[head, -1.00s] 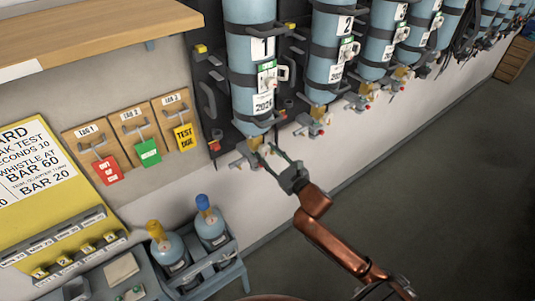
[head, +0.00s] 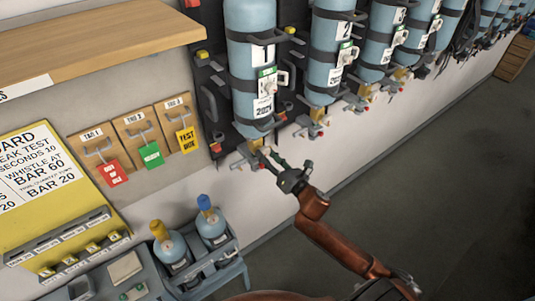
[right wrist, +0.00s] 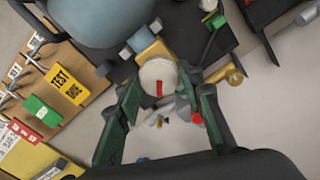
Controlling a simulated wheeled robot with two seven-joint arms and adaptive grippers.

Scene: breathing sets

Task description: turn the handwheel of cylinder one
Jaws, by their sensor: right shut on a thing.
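Cylinder one (head: 250,62) is a pale blue bottle marked 1, hanging valve-down on the wall rack. Its brass valve (right wrist: 155,52) sits at the bottom end. The handwheel (right wrist: 159,77) is a pale round knob with a red mark, facing the right wrist camera. My right gripper (head: 268,158) reaches up to the valve from the lower right. In the right wrist view its two green fingers lie on either side of the handwheel, shut on it. In the head view the handwheel is small and partly hidden by the fingers. My left gripper is not in view.
Cylinder two (head: 328,60) and several more hang to the right. Three tag boards (head: 140,138) and a yellow card (head: 40,215) are at the left. Two small bottles (head: 212,228) stand in a rack below. A wooden shelf (head: 100,45) juts out at upper left. Floor at right is clear.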

